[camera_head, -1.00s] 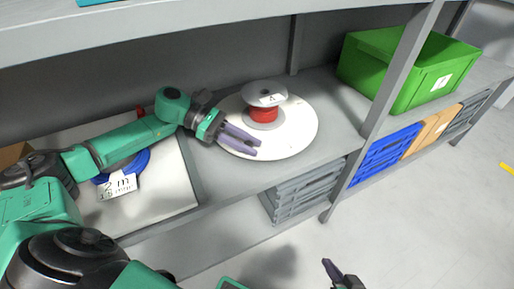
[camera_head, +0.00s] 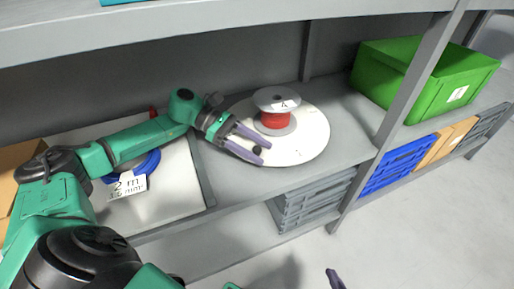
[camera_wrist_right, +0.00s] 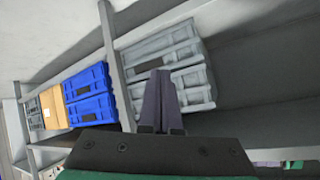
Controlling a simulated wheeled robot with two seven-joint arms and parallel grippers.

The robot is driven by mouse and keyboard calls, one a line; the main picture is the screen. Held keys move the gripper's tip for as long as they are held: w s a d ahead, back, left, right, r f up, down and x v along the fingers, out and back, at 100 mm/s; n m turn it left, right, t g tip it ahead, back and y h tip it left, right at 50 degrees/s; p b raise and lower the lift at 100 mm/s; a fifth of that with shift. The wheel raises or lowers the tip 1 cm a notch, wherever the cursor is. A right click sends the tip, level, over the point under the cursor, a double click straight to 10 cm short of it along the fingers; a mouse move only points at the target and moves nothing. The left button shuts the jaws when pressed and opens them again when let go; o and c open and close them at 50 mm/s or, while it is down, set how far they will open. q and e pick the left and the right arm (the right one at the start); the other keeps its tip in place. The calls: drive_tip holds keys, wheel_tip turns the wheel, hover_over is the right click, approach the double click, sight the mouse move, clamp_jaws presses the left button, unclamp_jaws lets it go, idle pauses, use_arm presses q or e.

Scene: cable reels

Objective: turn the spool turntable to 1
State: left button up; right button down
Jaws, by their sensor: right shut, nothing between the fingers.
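The spool turntable (camera_head: 312,127) is a white round disc on the shelf. A spool of red cable (camera_head: 274,119) with pale flanges stands upright on it, with a small dark mark on its top flange. A small dark knob (camera_head: 257,150) shows near the disc's front-left edge. My left gripper (camera_head: 266,153) reaches over that edge, its fingers apart, with the knob between them; I cannot tell whether they touch it. My right gripper (camera_head: 335,278) is low at the bottom edge, away from the shelf. Its fingers are together and empty in the right wrist view (camera_wrist_right: 160,77).
Left of the turntable, a blue cable coil (camera_head: 146,166) with a "2 m" label (camera_head: 129,184) lies on a pale tray (camera_head: 178,185). A green bin (camera_head: 400,75) stands right, behind a shelf post (camera_head: 408,88). Grey (camera_head: 313,200) and blue crates (camera_head: 396,167) are below.

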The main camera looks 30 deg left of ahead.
use_arm(q)
drive_tip(key=p+v, duration=0.1)
drive_tip(key=v, duration=1.3)
drive_tip(key=shift+a, duration=0.3)
use_arm(e)
drive_tip(key=shift+d+r+g+h, duration=0.2)
drive_tip(key=shift+d+r+g, duration=0.05)
drive_tip(key=shift+d+g, duration=0.25)
drive_tip(key=shift+d+r+g+h, duration=0.2)
drive_tip(key=shift+d+g, duration=0.2)
drive_tip(key=shift+d, duration=0.2)
use_arm(q)
drive_tip(key=shift+r, duration=0.1)
